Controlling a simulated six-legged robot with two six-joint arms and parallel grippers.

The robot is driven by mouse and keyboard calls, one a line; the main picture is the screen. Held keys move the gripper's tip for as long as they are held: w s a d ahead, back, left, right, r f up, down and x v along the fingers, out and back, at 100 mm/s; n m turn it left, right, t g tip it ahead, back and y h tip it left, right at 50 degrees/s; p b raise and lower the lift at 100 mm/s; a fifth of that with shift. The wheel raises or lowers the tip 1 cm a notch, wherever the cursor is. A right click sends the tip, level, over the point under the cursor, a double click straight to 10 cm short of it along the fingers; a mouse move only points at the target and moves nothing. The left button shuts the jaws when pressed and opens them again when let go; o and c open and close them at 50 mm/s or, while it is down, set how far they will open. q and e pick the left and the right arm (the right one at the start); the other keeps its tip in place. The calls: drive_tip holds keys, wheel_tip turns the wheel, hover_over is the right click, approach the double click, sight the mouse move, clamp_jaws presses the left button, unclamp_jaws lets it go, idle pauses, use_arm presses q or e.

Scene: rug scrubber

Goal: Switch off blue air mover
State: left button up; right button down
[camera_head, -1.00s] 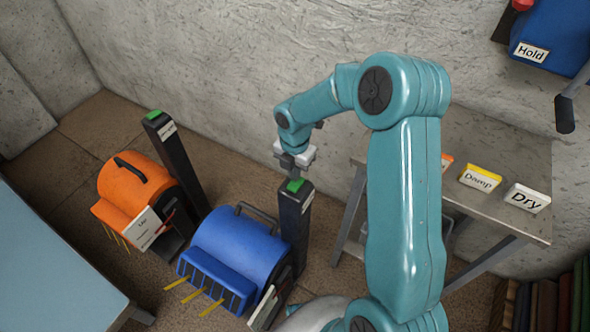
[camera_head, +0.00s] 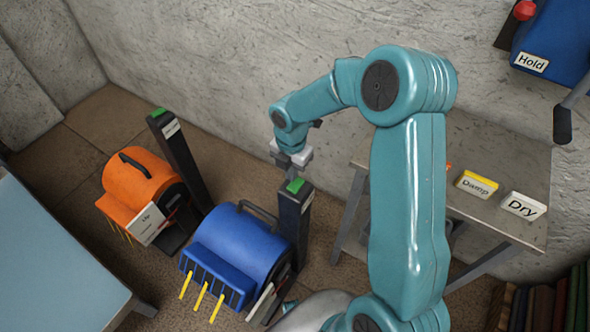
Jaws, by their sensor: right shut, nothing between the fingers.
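The blue air mover (camera_head: 240,245) stands on the floor at lower centre, with a dark handle on top and yellow streamers at its front grille. A black post (camera_head: 292,228) with a green top (camera_head: 295,186) stands at its right side. My right gripper (camera_head: 291,172) is shut and empty, pointing down just above the green top. Whether its fingertips touch the green top is hard to tell. The yellow streamers now hang down steeply from the grille. My left gripper is not in view.
An orange air mover (camera_head: 135,188) with its own green-topped black post (camera_head: 178,160) stands to the left. A metal table (camera_head: 500,245) with Damp (camera_head: 478,184) and Dry (camera_head: 524,206) signs is at right. A pale blue table (camera_head: 50,265) fills the lower left.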

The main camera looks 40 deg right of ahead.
sight(292, 189)
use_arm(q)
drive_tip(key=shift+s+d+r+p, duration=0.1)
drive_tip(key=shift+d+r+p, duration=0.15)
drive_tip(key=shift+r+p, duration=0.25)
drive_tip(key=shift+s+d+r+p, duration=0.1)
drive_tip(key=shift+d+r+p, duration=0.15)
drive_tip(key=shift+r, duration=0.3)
use_arm(e)
wheel_tip(292, 189, up, 11)
drive_tip(key=shift+r, duration=0.15)
use_arm(q)
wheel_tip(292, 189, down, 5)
drive_tip(key=b, duration=0.5)
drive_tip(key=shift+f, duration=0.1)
use_arm(e)
drive_tip(key=shift+s+a, duration=0.55)
drive_tip(key=shift+s, duration=0.2)
